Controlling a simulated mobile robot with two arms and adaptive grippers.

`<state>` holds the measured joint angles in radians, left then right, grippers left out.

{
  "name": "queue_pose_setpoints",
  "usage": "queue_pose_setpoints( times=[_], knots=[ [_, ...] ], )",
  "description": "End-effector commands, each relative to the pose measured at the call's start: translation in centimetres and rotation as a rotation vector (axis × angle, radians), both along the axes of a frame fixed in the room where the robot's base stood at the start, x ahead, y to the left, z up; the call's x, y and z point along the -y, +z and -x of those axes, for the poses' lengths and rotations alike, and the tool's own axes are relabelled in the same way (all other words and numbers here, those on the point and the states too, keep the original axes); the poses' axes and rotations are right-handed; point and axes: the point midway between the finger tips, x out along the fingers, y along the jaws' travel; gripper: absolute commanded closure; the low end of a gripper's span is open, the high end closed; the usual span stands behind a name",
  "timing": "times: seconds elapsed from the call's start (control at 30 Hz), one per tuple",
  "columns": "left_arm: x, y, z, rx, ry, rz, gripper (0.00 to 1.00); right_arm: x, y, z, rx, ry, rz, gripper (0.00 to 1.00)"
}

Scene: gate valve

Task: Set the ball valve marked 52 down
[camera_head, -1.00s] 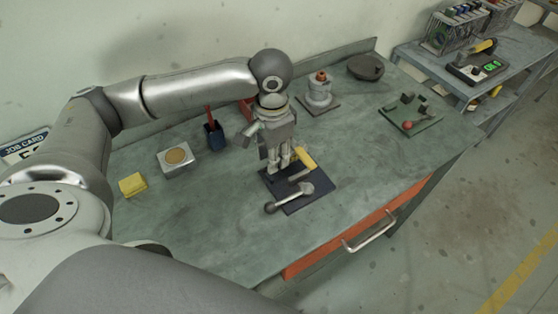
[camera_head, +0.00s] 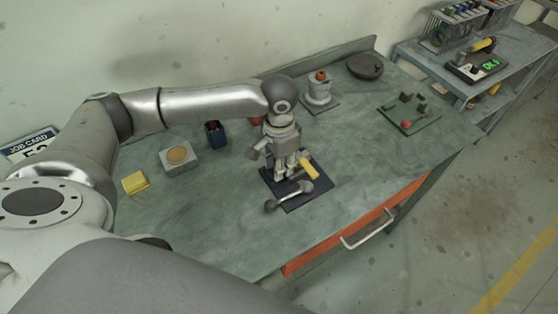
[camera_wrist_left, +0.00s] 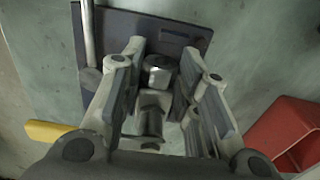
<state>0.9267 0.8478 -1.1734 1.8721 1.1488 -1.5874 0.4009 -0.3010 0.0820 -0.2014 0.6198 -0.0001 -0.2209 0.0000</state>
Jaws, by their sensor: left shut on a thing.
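My left gripper (camera_head: 287,170) points down over a dark navy mat (camera_head: 318,187) on the green bench. It is shut on a grey metal valve body (camera_wrist_left: 153,103), seen between the fingers in the left wrist view. A yellow handle (camera_head: 309,169) sticks out beside the fingers; it also shows at the left in the wrist view (camera_wrist_left: 48,131). No number is readable on the valve. Whether its underside touches the mat is hidden by the gripper. A grey metal rod with rounded ends (camera_head: 290,197) lies on the mat in front of the gripper. My right gripper is out of view.
A grey block with a tan disc (camera_head: 178,156), a yellow block (camera_head: 135,182) and a blue cup (camera_head: 215,134) stand left. A flanged fitting (camera_head: 319,90), dark dish (camera_head: 365,66) and green board (camera_head: 410,114) are further back. The bench front is clear.

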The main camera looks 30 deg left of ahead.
Motion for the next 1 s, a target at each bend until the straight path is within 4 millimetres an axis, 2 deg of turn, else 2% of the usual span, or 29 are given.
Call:
queue_pose_setpoints(
  times=[0.33, 0.37, 0.5, 1.0],
  knots=[
    [-0.1, -1.0, 0.1, -0.002, 0.002, -0.004, 1.0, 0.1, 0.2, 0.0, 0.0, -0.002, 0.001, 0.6],
    [-0.2, -1.2, 0.2, -0.007, 0.002, -0.005, 0.67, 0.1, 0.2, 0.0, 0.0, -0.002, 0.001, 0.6],
    [-0.2, -1.3, 0.3, -0.011, 0.001, -0.007, 0.49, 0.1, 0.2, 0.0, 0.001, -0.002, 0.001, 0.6],
    [-0.3, -1.0, 0.1, -0.005, 0.004, -0.01, 0.49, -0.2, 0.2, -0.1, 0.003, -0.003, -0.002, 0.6]
  ],
)
